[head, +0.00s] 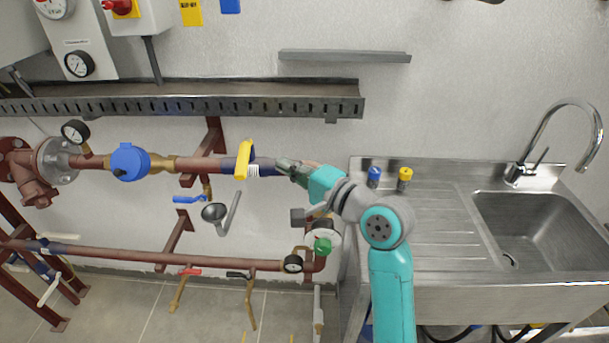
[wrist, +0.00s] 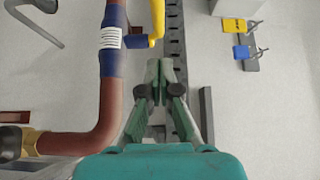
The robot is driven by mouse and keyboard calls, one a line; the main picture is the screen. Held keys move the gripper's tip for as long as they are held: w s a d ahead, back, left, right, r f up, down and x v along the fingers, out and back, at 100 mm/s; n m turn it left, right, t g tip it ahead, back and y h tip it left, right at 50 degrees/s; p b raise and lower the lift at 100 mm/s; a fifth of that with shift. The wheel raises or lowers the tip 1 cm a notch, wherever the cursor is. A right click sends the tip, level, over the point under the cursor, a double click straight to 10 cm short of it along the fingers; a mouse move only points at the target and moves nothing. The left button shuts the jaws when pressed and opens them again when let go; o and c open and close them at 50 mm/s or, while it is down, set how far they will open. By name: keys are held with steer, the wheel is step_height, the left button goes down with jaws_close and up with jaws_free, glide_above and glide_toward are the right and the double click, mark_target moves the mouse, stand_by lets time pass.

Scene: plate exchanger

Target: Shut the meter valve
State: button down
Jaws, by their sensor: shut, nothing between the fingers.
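The meter valve has a yellow lever (head: 244,160) on the blue-wrapped part of the upper pipe, right of the blue meter (head: 130,162). In the head view the lever looks slanted across the pipe. In the wrist view the yellow lever (wrist: 157,22) stands off beside the pipe, its long part roughly alongside it and cut by the top edge, so I cannot tell its exact angle. My gripper (head: 281,163) is right of the lever, apart from it. In the wrist view my gripper (wrist: 159,66) is shut and empty, its tips below the lever.
A slotted metal tray (head: 200,100) runs along the wall above the pipe. A funnel (head: 215,212) and a blue lever (head: 188,200) sit below. A lower pipe (head: 140,256) carries more valves. A steel sink unit (head: 450,225) stands right.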

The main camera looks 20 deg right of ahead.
mark_target(248, 163)
steer(key=w+a, duration=0.1)
steer(key=a, duration=0.1)
steer(key=w+a, duration=0.1)
steer(key=shift+w+a, duration=0.55)
steer(key=shift+a, duration=0.25)
steer(key=shift+a, duration=0.15)
steer(key=shift+a, duration=0.8)
